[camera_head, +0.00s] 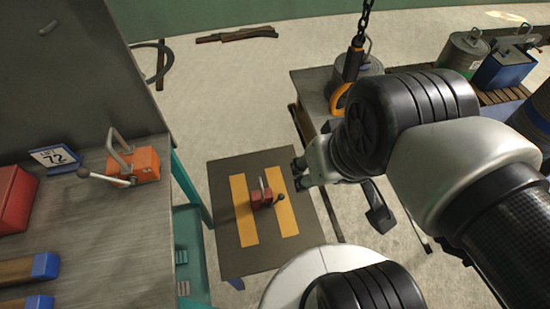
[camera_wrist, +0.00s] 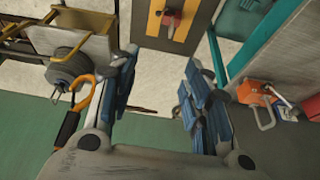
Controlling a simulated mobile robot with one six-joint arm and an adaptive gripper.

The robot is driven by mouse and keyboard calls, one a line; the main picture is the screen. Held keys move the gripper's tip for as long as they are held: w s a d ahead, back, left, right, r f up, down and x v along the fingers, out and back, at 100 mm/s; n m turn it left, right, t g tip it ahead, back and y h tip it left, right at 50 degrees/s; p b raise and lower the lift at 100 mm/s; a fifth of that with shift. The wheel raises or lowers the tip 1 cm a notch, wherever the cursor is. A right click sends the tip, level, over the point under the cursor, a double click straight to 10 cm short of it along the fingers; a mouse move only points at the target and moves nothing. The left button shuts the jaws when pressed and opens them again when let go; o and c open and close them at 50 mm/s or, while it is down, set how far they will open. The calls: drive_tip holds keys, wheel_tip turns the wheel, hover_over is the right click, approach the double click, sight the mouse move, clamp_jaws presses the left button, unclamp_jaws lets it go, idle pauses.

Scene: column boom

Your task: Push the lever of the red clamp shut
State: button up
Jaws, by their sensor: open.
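The red clamp (camera_head: 262,198) sits on a low dark table (camera_head: 228,178) with two yellow stripes. A grey upright piece rises from it, and a short lever with a dark knob (camera_head: 281,197) sticks out to the right. In the wrist view the clamp (camera_wrist: 172,18) is small at the top edge, and its lever is hard to make out. My gripper (camera_head: 301,172) is to the right of the clamp in the head view, apart from it. In the wrist view my gripper (camera_wrist: 160,100) has its two fingers spread with nothing between them.
An orange clamp (camera_head: 146,163) with a pale lever stands on the grey workbench at left, beside a sign reading 72 (camera_head: 54,157). A chain with an orange hook (camera_head: 341,98) hangs behind my arm. A side table (camera_head: 308,90) and a pallet with canisters stand at right.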

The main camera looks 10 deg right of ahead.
drive_tip(key=w+d+f+m+g+y+b, duration=0.1)
drive_tip(key=w+d+f+m+y, duration=0.35)
drive_tip(key=f, duration=0.45)
drive_tip(key=w+d+f+m+g+y, duration=0.1)
drive_tip(key=w+d+f+m+y, duration=0.2)
drive_tip(key=w+f+m, duration=0.45)
drive_tip(key=w+d+f+m+g+y+b, duration=0.1)
drive_tip(key=w+d+f+m+g+y, duration=0.2)
drive_tip(key=f, duration=0.7)
drive_tip(key=m+t+b, duration=0.1)
drive_tip(key=m+t, duration=1.5)
approach(282, 197)
drive_tip(key=shift+h, duration=0.25)
drive_tip(key=x, duration=0.7)
drive_tip(key=f+x, duration=0.1)
drive_tip(key=x, duration=0.2)
drive_tip(key=shift+w+b, duration=0.25)
drive_tip(key=shift+b, duration=0.05)
drive_tip(key=shift+c, duration=0.4)
clamp_jaws()
